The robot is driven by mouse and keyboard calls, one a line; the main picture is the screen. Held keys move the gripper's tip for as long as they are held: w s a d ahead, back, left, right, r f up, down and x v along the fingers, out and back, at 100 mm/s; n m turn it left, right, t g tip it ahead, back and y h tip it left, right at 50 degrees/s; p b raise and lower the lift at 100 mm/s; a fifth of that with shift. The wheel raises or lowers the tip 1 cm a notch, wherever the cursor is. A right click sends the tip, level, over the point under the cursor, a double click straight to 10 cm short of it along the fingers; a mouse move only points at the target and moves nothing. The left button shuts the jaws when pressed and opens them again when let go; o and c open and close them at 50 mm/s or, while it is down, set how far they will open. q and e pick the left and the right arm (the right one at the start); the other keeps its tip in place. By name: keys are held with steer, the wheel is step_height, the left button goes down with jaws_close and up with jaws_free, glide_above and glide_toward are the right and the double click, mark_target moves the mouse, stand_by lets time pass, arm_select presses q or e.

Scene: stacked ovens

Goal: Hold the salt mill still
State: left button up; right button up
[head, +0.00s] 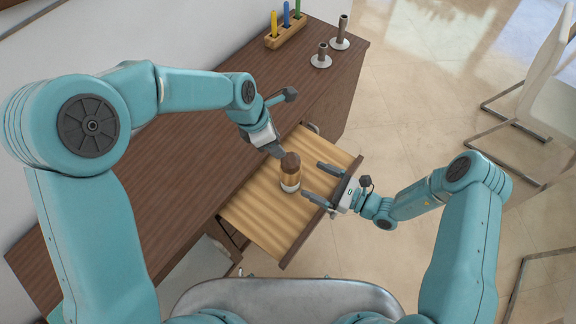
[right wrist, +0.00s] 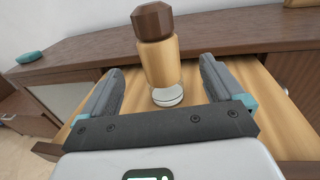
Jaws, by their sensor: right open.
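The salt mill (head: 291,175) stands upright in the open drawer (head: 258,215). It has a dark brown cap, a light wooden body and a clear and white base. In the right wrist view the mill (right wrist: 160,62) shows between the lines of the two fingers. My right gripper (head: 312,180) is open and empty, its fingers pointing at the mill from the right with a small gap. My left gripper (head: 277,151) is at the upper left of the mill's cap, very close to it. Whether it touches the cap or is open is unclear.
The drawer comes out of a long dark wooden sideboard (head: 180,165). A wooden block with coloured sticks (head: 286,32) and two small metal holders (head: 321,56) stand at its far end. Chairs (head: 545,90) stand at the right. The tiled floor right of the drawer is clear.

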mark_target(285, 167)
steer(key=x, duration=0.9)
steer(key=shift+w+a, duration=0.1)
steer(key=shift+a, duration=0.3)
steer(key=shift+w+a+r, duration=0.1)
steer(key=shift+a, duration=0.35)
steer(key=shift+w, duration=0.1)
steer(key=c, duration=1.4)
